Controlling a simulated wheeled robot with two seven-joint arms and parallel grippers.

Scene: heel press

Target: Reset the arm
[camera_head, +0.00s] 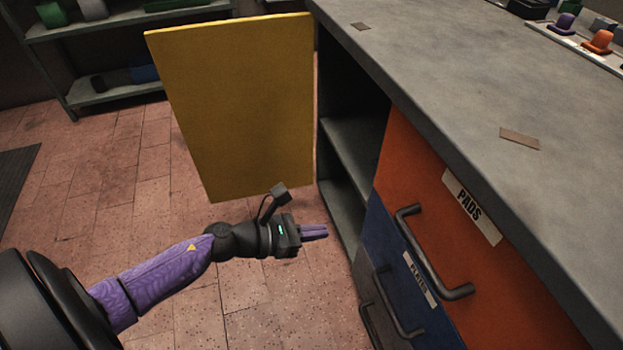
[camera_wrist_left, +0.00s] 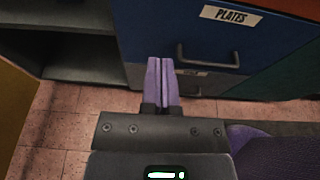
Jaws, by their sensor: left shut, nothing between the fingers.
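My left arm, in a purple sleeve, reaches in from the lower left in the head view. My left gripper (camera_head: 314,232) is shut and empty, its purple fingers together. It points right toward the cabinet, in front of the open shelf compartment and short of the drawers. In the left wrist view the closed fingers (camera_wrist_left: 161,84) point at the blue drawer front (camera_wrist_left: 220,45), with its handle (camera_wrist_left: 208,58) just to the right. They look apart from it. My right gripper is not in view.
A yellow door (camera_head: 235,105) stands open beside the shelf compartment (camera_head: 350,150). An orange drawer labelled PADS (camera_head: 420,190) sits above the blue drawer (camera_head: 385,245); both look shut. The grey worktop (camera_head: 450,70) carries coloured parts at the far right.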

